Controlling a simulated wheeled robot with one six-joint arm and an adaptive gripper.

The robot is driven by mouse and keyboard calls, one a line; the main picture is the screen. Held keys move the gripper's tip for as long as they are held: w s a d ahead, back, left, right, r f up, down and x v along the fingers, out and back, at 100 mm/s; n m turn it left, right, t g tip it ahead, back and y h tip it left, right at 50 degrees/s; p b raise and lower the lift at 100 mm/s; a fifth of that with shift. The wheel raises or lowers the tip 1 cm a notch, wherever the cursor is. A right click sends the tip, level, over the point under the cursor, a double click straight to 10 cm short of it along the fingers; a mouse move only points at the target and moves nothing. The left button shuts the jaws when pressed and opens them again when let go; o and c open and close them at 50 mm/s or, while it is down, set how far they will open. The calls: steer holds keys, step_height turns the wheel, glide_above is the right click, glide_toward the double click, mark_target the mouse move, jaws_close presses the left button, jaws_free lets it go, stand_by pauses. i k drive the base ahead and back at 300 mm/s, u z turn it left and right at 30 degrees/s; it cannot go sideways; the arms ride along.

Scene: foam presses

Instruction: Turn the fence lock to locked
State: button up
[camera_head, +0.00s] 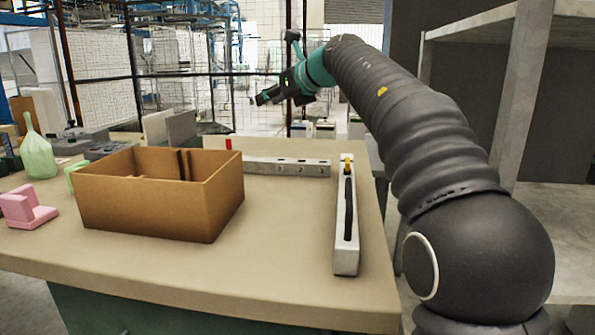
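A long grey bar (346,256) lies on the table near its right edge, pointing away from me. It has a dark slot or lever along its top and a small yellow piece (347,165) near its far end. A second grey bar (310,169) with small markings lies crosswise behind it, with a red upright piece (228,144) near its left end. I cannot tell which of these is the fence lock, or its setting. My gripper (259,98) is above and beyond the table's back, pointing left, apart from both bars. Its fingers are too small to read.
An open brown box (140,214) stands mid-table, left of the bars. A green bottle (37,153), a pink block (26,206) and grey blocks (181,129) are left and behind. Bare tabletop (290,235) lies between box and long bar. Grey shelving (517,90) stands right.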

mark_target(347, 170)
steer(key=k, duration=1.55)
